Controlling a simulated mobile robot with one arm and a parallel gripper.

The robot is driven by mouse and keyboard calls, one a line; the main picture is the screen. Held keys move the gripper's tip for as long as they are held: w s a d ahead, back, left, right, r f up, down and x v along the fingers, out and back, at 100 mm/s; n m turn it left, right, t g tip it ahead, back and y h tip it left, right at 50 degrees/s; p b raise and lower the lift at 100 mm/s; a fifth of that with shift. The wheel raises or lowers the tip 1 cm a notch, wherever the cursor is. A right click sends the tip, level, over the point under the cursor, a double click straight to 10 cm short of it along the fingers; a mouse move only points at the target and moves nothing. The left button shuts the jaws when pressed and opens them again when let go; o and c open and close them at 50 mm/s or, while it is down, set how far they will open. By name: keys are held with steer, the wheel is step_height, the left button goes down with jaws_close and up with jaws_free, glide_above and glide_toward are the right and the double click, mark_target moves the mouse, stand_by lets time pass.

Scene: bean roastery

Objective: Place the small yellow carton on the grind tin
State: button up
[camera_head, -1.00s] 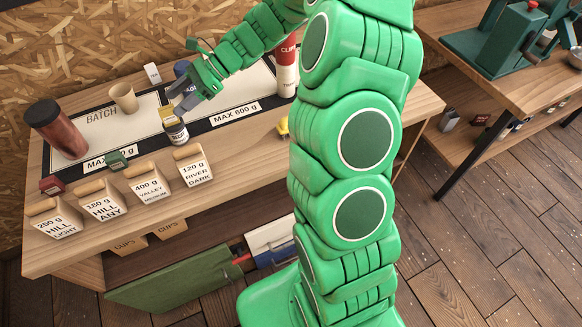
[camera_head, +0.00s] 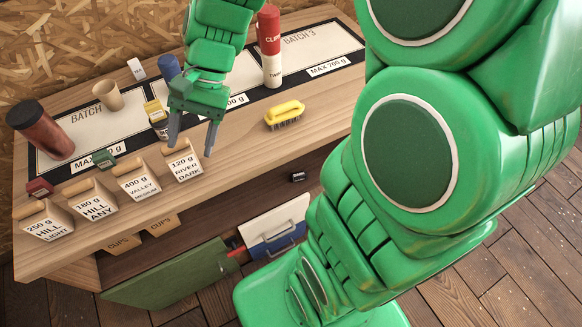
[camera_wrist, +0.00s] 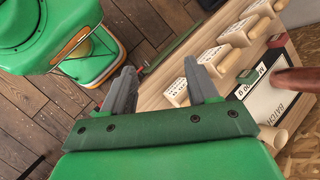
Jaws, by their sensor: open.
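The small yellow carton (camera_head: 152,106) sits on top of the grind tin (camera_head: 160,127), a short dark-and-pale labelled container near the front edge of the mats. The carton looks upright, and its lower edge appears to touch the tin. My gripper (camera_head: 192,145) is to the right of both, with its two fingers apart, pointing down and empty. It is apart from the carton, just above the bag marked River Dark. In the wrist view my gripper (camera_wrist: 162,84) also shows spread fingers with nothing between them. The carton and tin are not visible there.
Paper bags (camera_head: 183,166) line the front edge. A tan cup (camera_head: 107,96), a brown tumbler (camera_head: 40,128), a small green box (camera_head: 104,158) and a red box (camera_head: 40,188) stand left. A yellow brush (camera_head: 285,115) and red-white bottle (camera_head: 270,50) stand right. Counter around the brush is clear.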

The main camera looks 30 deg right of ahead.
steer(key=s+d+r+n+t+h, duration=0.1)
steer(key=s+d+n+h, duration=0.4)
steer(key=s+d, duration=0.7)
steer(key=shift+s+n+h, duration=0.4)
steer(key=shift+s+h, duration=0.2)
steer(key=shift+s, duration=1.25)
